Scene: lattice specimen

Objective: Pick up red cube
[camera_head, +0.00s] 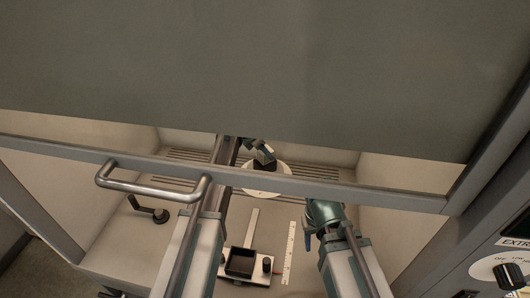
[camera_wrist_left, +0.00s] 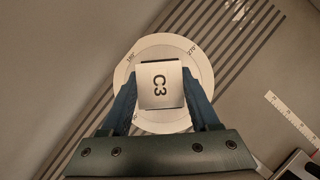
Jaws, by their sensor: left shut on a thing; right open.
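No red cube can be made out in either view. In the head view the left gripper (camera_head: 264,157) is at the disc (camera_head: 262,189), partly behind the sash bar. My right gripper (camera_head: 309,241) is open on the right, over the cabinet floor, with no object visible in it.
A small black tray (camera_head: 240,275) sits on the floor near the front, beside a white ruler (camera_head: 289,255). Slotted vents (camera_wrist_left: 75,135) line the back.

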